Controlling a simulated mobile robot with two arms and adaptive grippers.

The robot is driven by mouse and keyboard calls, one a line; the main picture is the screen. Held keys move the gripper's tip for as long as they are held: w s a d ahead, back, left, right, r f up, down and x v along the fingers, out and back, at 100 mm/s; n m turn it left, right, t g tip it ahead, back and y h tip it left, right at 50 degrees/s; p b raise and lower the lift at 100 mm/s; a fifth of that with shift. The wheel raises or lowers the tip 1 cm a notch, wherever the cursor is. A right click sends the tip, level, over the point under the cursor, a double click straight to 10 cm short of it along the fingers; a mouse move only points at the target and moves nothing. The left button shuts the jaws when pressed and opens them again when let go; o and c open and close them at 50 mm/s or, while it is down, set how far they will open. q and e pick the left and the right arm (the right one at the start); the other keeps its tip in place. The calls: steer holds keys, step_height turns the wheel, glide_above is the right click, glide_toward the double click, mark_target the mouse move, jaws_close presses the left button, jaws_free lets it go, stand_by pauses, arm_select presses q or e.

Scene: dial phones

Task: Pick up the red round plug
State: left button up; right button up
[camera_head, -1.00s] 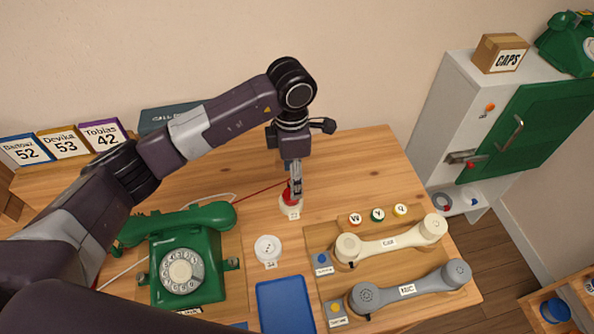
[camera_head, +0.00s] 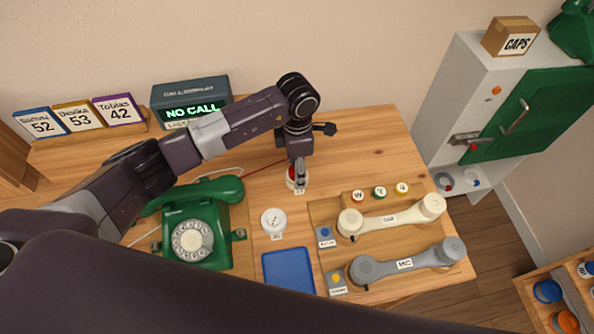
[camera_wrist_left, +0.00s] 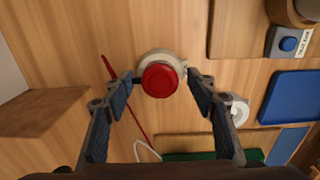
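The red round plug (camera_wrist_left: 160,80) sits in a pale round socket (camera_wrist_left: 152,56) on the wooden table. In the head view, the red plug (camera_head: 291,173) is partly hidden by my left gripper (camera_head: 299,174), which points down at it. In the left wrist view, my left gripper (camera_wrist_left: 160,86) is open, with one finger to each side of the plug and gaps between. A red cord (camera_wrist_left: 122,98) runs beside the socket. My right gripper is not in view.
A green dial phone (camera_head: 195,225) stands left of the socket. A white round socket (camera_head: 273,221) and a blue tray (camera_head: 288,272) are nearer. A cream handset (camera_head: 390,219) and a grey handset (camera_head: 405,264) lie at right. A display (camera_head: 191,102) reads NO CALL.

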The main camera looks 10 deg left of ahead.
arm_select(q)
steer(key=c, duration=1)
steer(key=shift+c, duration=0.2)
